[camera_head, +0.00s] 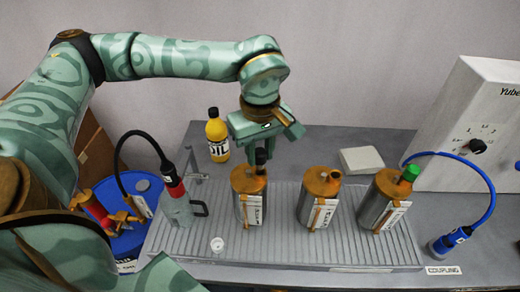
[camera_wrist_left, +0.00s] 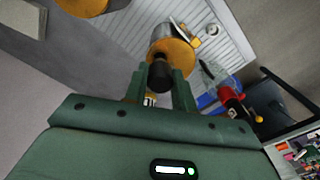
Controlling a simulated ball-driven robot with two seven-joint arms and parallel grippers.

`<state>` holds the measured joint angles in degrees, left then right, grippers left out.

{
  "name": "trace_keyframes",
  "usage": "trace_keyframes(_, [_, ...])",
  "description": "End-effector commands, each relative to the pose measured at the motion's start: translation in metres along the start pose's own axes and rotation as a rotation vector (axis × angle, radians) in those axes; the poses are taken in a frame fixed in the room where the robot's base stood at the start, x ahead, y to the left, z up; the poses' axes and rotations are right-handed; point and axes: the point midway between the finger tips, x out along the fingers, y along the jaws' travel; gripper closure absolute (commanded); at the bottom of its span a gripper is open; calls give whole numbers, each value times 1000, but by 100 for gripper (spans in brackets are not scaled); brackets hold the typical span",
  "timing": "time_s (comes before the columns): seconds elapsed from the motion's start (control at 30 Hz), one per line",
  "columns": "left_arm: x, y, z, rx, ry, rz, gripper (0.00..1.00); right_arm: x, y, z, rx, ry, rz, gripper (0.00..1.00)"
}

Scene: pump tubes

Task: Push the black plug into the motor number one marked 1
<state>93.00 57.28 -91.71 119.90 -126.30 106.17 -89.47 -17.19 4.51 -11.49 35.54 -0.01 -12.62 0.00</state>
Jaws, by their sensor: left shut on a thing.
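My left gripper (camera_head: 258,148) points down over the leftmost of three orange-topped silver motors (camera_head: 243,209). It is shut on the black plug (camera_head: 261,157), which stands upright at this motor's top. The left wrist view shows the plug (camera_wrist_left: 160,76) between the fingers, against the motor's orange cap (camera_wrist_left: 178,50). How deep it sits in the port is hidden. The middle motor (camera_head: 320,185) has an open orange port. The right motor (camera_head: 383,204) carries a green plug (camera_head: 410,173). The motor numbers are too small to read. My right gripper is not in view.
The motors stand on a grey ribbed tray (camera_head: 290,248). A yellow bottle (camera_head: 217,138) stands behind, left of the gripper. A clear jug (camera_head: 178,208) with a red-and-black hose end and a blue bucket (camera_head: 128,240) are at left. A blue hose (camera_head: 480,180) arches at right.

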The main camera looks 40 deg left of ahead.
Motion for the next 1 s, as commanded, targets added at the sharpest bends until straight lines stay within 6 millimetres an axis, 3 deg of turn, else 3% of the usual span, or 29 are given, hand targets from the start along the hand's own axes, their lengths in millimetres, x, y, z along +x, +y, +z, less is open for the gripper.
trace_keyframes(1.0, [11,0,0,0,0,-1,97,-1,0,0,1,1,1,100])
